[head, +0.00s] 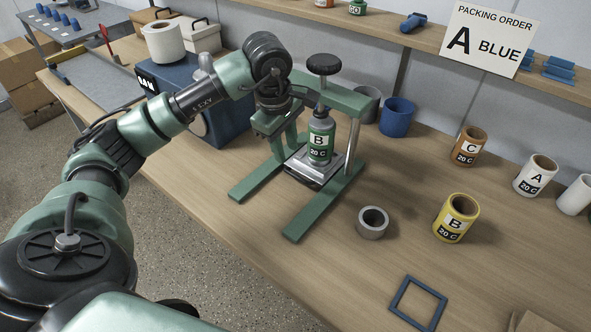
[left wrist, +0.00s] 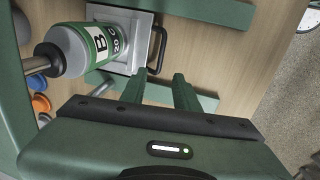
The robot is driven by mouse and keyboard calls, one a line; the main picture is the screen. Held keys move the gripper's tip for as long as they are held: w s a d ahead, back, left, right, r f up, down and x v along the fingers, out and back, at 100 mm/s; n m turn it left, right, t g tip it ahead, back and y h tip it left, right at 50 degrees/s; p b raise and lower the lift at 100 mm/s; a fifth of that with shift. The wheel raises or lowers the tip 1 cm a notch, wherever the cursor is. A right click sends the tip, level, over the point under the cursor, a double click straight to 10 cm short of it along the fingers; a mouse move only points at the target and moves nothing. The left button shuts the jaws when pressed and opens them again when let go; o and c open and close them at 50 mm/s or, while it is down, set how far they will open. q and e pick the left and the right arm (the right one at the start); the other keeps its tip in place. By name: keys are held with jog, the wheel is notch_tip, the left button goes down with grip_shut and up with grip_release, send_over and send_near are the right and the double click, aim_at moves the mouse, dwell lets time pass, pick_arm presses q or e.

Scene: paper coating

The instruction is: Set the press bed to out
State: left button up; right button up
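The press (head: 358,103) is a green frame with a black knob on top. Its silver press bed (head: 297,168) lies low between the posts; a green cylinder marked B 20 C (head: 320,141) stands upright on it. In the left wrist view the bed (left wrist: 143,22) has a dark bar handle (left wrist: 161,48) on its edge. My left gripper (head: 282,148) is beside the press, left of the cylinder. In the left wrist view its two green fingers (left wrist: 159,88) are apart with nothing between them, and the handle lies just beyond the fingertips. My right gripper is not in view.
A grey ring (head: 372,222), a yellow B roll (head: 455,218), an orange C roll (head: 468,146) and a white A roll (head: 535,175) stand right of the press. A blue frame (head: 418,303) lies near the front. A dark blue box (head: 222,110) stands behind my left arm.

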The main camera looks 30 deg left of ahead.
aim_at(291, 173)
pick_arm(q)
jog(key=f, duration=0.2)
jog(key=w+f+p, duration=0.1)
jog(key=f, duration=0.4)
jog(key=shift+w+f, duration=0.25)
jog(key=shift+f, duration=0.15)
grip_shut()
dwell(1.1)
